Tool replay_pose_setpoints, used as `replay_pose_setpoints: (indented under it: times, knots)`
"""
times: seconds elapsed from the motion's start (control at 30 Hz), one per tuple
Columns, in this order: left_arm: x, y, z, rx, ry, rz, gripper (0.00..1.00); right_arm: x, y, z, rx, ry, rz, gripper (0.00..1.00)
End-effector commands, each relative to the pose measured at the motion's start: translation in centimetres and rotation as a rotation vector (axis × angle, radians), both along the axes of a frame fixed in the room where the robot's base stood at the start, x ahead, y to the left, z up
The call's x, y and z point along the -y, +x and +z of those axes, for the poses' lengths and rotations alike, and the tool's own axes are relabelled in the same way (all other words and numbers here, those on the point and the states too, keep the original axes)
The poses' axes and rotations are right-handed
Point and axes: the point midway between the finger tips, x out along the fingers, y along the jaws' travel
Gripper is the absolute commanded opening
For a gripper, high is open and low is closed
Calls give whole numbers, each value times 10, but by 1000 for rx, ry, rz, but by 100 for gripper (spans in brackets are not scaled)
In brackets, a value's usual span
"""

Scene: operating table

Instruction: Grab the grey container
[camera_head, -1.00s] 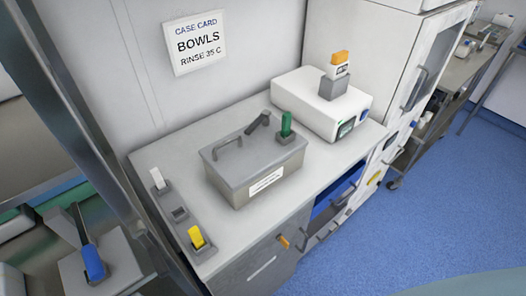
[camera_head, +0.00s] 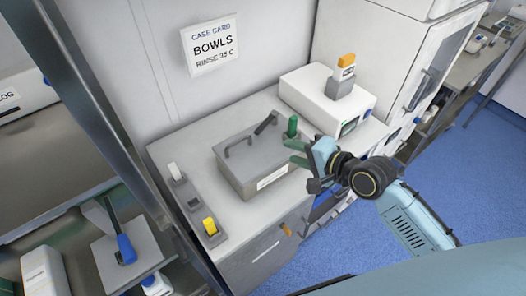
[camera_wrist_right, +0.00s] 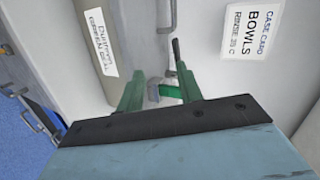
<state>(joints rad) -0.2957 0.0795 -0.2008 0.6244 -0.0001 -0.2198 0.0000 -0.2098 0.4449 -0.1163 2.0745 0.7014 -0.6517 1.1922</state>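The grey container (camera_head: 236,178) is a box with a flat lid, a loop handle, a dark lever and a white label, standing on the counter. The container's labelled side (camera_wrist_right: 93,30) is at the left there. My left gripper is not in view.
A white device (camera_head: 310,92) with an orange-topped bottle (camera_head: 344,68) stands behind at the right. A grey strip with white and yellow switches (camera_head: 209,226) lies at the left. A wall card (camera_head: 211,45) reads BOWLS. A blue-handled lever (camera_head: 126,249) is lower left.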

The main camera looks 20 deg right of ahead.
Motion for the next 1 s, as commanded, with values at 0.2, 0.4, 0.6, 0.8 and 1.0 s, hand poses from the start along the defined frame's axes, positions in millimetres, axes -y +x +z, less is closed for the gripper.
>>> replay_pose_setpoints:
  times: [0.2, 0.4, 0.6, 0.8, 1.0]
  knots:
    - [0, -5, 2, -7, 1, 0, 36, -2, 20, 23, 12, 142, -41, 36]
    - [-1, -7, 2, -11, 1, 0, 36, -20, 52, 10, 12, 144, -41, 36]
    - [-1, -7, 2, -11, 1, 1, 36, -32, 74, -1, 11, 140, -40, 36]
    - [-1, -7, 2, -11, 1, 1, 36, -37, 83, -6, 10, 139, -39, 36]
    - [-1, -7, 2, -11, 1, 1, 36, -46, 105, -19, 11, 137, -39, 36]
